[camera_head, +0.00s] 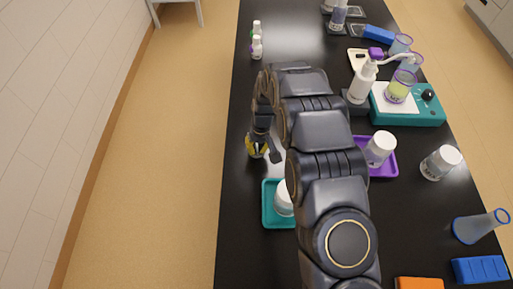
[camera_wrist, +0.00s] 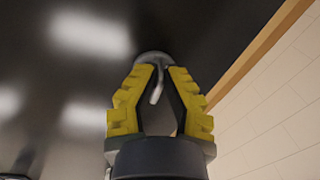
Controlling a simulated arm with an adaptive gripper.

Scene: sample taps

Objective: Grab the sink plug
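The sink plug (camera_wrist: 153,56) shows in the wrist view as a small grey rounded top with a thin pale hooked stem (camera_wrist: 157,86). It is at the tips of my gripper (camera_wrist: 162,68), with the stem showing in the gap between the two yellow-and-black fingers. The fingers stand apart, and I see no clear contact of either finger with the stem. In the head view my gripper (camera_head: 258,152) points down close over the left edge of the black table. The plug cannot be made out clearly there.
A teal tray (camera_head: 268,221) with a white-capped jar (camera_head: 283,199) lies just nearer. My arm hides much of the table's middle. A purple tray (camera_head: 388,163), a teal device (camera_head: 418,115) and a pump bottle (camera_head: 362,85) stand right. Small bottles (camera_head: 257,48) stand far left.

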